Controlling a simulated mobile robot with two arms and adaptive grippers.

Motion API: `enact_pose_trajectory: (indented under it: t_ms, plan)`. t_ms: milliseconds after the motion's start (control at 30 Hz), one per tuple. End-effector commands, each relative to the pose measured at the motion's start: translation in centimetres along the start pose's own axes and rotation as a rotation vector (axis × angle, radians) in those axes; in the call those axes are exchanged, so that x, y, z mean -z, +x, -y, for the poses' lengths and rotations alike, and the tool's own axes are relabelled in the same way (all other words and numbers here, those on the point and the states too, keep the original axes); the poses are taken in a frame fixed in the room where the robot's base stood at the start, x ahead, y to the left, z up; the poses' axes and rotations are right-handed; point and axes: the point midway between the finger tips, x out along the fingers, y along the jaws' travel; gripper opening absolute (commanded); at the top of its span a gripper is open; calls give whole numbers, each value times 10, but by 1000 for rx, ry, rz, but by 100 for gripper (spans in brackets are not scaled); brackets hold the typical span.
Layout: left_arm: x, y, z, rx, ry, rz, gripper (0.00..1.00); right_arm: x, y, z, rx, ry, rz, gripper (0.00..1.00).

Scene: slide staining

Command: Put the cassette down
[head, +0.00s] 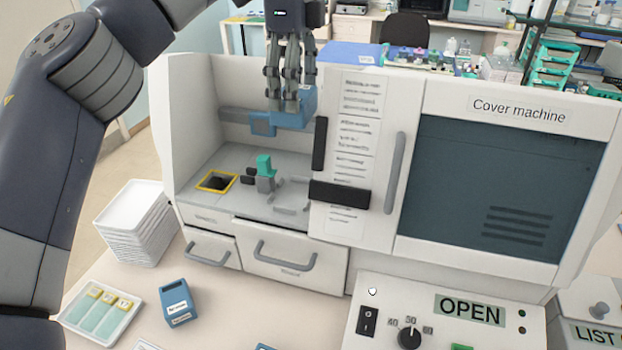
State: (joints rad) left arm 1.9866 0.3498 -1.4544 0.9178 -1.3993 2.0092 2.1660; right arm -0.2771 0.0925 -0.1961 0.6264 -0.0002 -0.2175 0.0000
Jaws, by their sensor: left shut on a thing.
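My left gripper (290,103) points down in front of the open bay of the cover machine (185,120). Its fingers are shut on a blue cassette (292,121), held above the bay floor (215,160); the fingers hide part of it. Below it in the bay are a yellow-framed dark opening (217,181) and a small grey fixture with a teal top (264,166). My right gripper is not in view.
A labelled blue box (178,303) and a white tray of slides (100,312) lie on the table at the front left. A stack of white trays (135,222) stands beside the machine. A control panel (445,318) reading OPEN is at the front right.

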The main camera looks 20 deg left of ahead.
Motion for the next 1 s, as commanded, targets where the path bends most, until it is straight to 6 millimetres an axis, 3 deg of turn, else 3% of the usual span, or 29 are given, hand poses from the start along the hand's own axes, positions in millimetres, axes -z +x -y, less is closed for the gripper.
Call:
enact_pose_trajectory:
  t_ms: [133,333,467,600,800,1000]
  plan:
    - [-1,26,-1,-6,2,-1,40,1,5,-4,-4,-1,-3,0]
    - [0,69,-1,-6,2,-2,40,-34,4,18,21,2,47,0]
    - [-1,94,-1,-5,1,-1,40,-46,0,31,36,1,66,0]
    - [-1,119,-1,-2,1,0,40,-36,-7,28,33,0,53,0]
    - [-1,136,0,-1,-1,0,40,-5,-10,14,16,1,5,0]
    - [-1,166,0,-2,0,0,40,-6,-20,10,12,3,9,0]
